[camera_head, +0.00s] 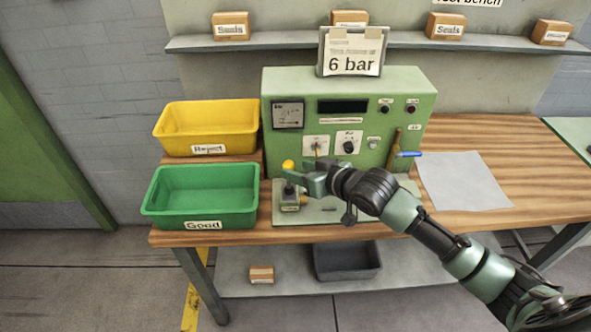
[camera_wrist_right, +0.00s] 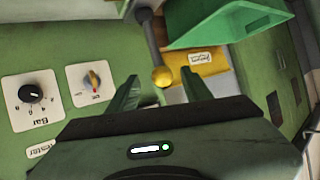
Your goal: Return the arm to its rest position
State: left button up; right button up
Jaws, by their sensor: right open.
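My right arm comes in from the lower right in the head view. Its gripper (camera_head: 298,174) is open in front of the green test panel (camera_head: 350,90), over the front plate of the bench unit. A yellow ball knob (camera_head: 288,164) shows at the fingertips. In the right wrist view the yellow knob (camera_wrist_right: 162,76), on the end of a grey rod (camera_wrist_right: 152,35), appears between the two spread fingers (camera_wrist_right: 160,84). I cannot tell whether a finger touches it. A small labelled fixture (camera_head: 290,198) stands below the knob. My left gripper is not in view.
A yellow Reject bin (camera_head: 207,113) and a green Good bin (camera_head: 160,210) stand left of the panel. A white sheet (camera_head: 465,182) lies on the wooden bench (camera_head: 530,165) at right. A 6 bar sign (camera_head: 352,60) stands on top. A grey tray (camera_head: 347,262) sits underneath.

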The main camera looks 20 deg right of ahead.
dwell(0.3)
jog(key=s+a+f+g+h, duration=0.1)
jog(key=s+a+f+g, duration=0.25)
jog(key=s+f, duration=0.75)
jog(key=s+d+f+g+h, duration=0.2)
jog(key=s, duration=0.9)
jog(key=s+d+f+g+h, duration=0.1)
jog(key=s+d+g+h, duration=0.15)
jog(key=s, duration=0.85)
notch_tip(320, 180, down, 28)
jog(key=s+r+g+b, duration=0.1)
jog(key=s+g+b, duration=0.1)
jog(key=s+d+f, duration=0.2)
jog(key=s+f, duration=1.4)
jog(key=f, duration=0.1)
jog(key=shift+s+f+g+y+b, duration=0.15)
jog(key=shift+s+g+y+b, duration=0.15)
jog(key=shift+s+g+y, duration=0.1)
